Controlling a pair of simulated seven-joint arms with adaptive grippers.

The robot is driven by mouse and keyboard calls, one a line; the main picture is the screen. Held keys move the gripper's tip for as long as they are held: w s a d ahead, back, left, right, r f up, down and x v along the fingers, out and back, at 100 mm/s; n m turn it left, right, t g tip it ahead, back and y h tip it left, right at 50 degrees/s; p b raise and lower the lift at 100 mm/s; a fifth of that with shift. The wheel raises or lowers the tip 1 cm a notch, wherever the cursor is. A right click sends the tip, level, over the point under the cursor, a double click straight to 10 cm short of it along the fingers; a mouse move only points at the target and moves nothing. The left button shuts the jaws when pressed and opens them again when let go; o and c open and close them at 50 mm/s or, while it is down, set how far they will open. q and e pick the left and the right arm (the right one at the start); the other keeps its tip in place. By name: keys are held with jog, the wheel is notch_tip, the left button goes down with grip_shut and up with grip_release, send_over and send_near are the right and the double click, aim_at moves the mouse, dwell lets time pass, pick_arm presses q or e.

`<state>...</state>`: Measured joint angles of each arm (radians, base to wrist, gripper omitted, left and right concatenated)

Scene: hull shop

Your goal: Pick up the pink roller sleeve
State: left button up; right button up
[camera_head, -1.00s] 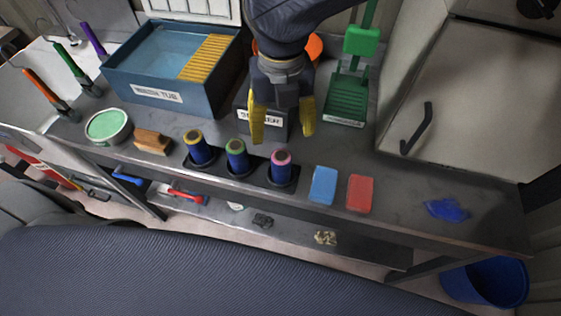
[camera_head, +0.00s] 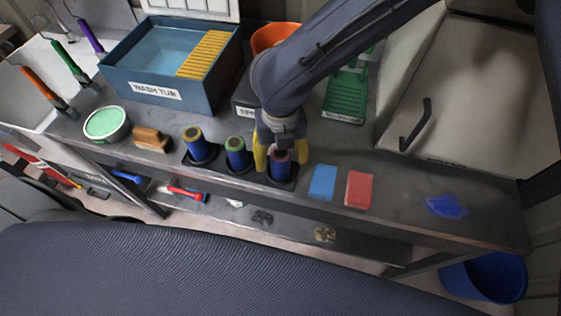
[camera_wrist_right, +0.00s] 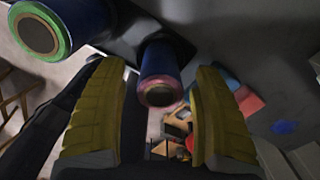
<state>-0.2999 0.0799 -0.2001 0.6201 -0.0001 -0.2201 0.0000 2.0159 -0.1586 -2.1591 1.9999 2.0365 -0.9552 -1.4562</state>
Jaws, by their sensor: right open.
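The pink roller sleeve (camera_head: 281,169) is a blue cylinder with a pink-rimmed end, standing in a black holder on the bench. In the right wrist view the sleeve (camera_wrist_right: 160,75) shows between and beyond the two yellow fingers. My right gripper (camera_head: 280,158) is open, its yellow fingers on either side of the sleeve's top in the head view; I cannot tell whether they touch it. The right gripper also shows in the wrist view (camera_wrist_right: 160,115), with clear space between the fingers. My left gripper is not in view.
A green-rimmed sleeve (camera_head: 237,155) and a yellow-rimmed sleeve (camera_head: 196,145) stand to the left. A blue block (camera_head: 322,183) and a red block (camera_head: 359,190) lie to the right. The wash tub (camera_head: 165,94) stands behind. Bare bench lies before the blue cloth (camera_head: 447,206).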

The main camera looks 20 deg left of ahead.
jog(key=shift+f, duration=1.95)
jog(key=c, duration=1.3)
